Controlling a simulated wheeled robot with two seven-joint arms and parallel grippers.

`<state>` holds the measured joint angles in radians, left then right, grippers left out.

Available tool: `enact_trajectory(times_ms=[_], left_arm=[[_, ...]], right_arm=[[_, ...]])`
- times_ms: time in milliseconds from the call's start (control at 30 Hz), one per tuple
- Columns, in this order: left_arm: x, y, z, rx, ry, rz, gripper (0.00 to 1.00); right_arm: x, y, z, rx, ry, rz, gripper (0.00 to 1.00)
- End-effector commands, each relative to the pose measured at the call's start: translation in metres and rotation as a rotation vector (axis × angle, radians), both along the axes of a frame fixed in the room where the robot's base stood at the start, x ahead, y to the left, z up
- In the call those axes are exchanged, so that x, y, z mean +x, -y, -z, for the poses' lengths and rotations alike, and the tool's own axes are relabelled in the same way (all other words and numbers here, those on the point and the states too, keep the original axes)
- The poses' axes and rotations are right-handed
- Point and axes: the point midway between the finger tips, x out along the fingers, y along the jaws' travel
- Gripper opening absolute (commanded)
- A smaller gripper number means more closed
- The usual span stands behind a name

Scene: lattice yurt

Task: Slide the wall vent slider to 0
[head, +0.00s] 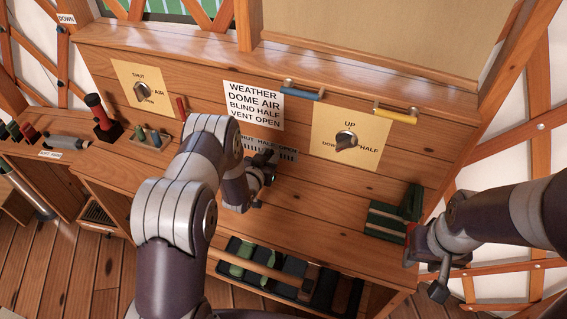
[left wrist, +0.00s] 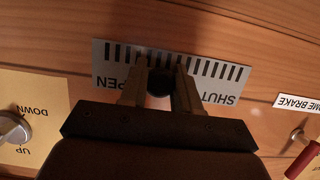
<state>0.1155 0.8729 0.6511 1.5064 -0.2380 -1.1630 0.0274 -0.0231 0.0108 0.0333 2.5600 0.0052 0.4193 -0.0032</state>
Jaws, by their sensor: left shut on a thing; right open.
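The plate also shows upside down in the left wrist view (left wrist: 215,72), with SHUT at right and OPEN at left. Its dark round knob (left wrist: 160,82) is near the plate's middle. My left gripper (head: 266,163) is shut on the knob, with its fingers on either side (left wrist: 160,88); they hide the HALF label in the wrist view. My right gripper (head: 424,264) is open, at the right, apart from the panel.
A sign (head: 253,105) reads weather, dome air, blind half, vent open. A blind dial (head: 346,141) and an air dial (head: 142,92) flank it. Blue (head: 301,94) and yellow (head: 396,115) handles are above.

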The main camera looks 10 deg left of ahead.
Motion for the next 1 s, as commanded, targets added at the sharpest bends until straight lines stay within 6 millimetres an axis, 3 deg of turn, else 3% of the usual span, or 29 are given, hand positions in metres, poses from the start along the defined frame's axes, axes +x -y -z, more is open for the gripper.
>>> enact_trajectory(times_ms=[600,1000], left_arm=[[0.005,-0.046,0.001,0.0,-0.001,-0.001,0.17],[0.005,-0.051,0.001,0.0,-0.002,-0.001,0.17]], right_arm=[[0.0,0.0,0.01,0.0,0.0,0.0,0.43],[0.0,0.0,0.01,0.0,0.0,0.0,0.43]])
